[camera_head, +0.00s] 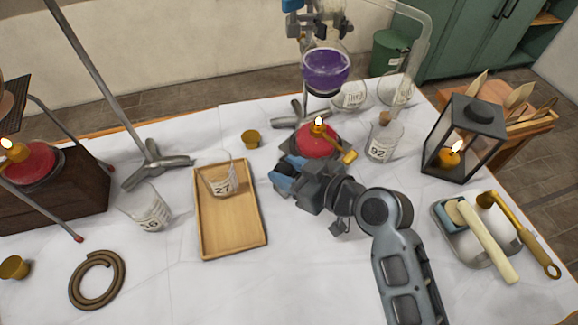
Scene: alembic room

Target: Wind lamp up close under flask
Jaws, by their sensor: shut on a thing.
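The lit red lamp (317,141) with a brass burner sits on a low dark jack (340,148), below the round flask of purple liquid (326,70). A visible gap separates its small flame from the flask bottom. A brass piece (349,157) shows at the lamp's right. My gripper (287,173), with blue fingers, reaches in at the front left of the jack and is shut on a part low there. My wrist and gripper hide the held part and much of the jack's front.
A lantern (465,138) and a dish of tools (478,240) are farther right. A second lit lamp (30,163) stands far left. Bare cloth lies front centre.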

